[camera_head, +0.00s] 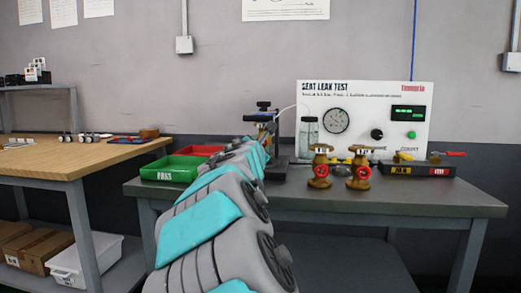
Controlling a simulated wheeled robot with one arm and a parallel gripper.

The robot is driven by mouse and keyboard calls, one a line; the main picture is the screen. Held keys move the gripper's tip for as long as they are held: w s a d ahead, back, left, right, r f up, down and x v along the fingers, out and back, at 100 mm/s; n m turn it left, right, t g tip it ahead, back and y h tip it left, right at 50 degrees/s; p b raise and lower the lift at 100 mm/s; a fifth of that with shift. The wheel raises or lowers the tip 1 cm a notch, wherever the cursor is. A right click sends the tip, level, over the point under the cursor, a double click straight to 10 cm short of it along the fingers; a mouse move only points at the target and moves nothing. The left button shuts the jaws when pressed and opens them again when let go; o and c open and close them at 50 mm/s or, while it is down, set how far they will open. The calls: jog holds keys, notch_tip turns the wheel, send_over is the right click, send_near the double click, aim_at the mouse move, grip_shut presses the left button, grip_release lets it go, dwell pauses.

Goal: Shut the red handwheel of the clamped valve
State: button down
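My grey and teal arm reaches from the bottom of the view toward the bench. Its far end covers most of a dark clamp stand (264,117), of which the upper part shows. The clamped valve and its red handwheel cannot be made out behind my arm. My gripper is also hidden there, so its opening and any contact do not show. Two loose brass valves, a left one (320,157) and a right one (360,158), stand upright on the grey bench (430,196), to the right of the clamp. Each has a red part low on its front.
A green bin (170,174) and a red bin (200,150) stand left of my arm. The seat leak test panel (366,95) rises behind the valves. A dark tray (416,169) lies at the right. The bench front right is clear. A wooden table (60,160) stands left.

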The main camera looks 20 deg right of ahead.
jog(key=shift+m, duration=0.7)
jog(key=shift+m+b, duration=0.3)
jog(key=shift+c, duration=2.2)
grip_release()
jog(key=v, duration=0.7)
jog(key=shift+s+a, duration=0.25)
jog(key=shift+s, duration=0.1)
jog(key=shift+d, duration=0.1)
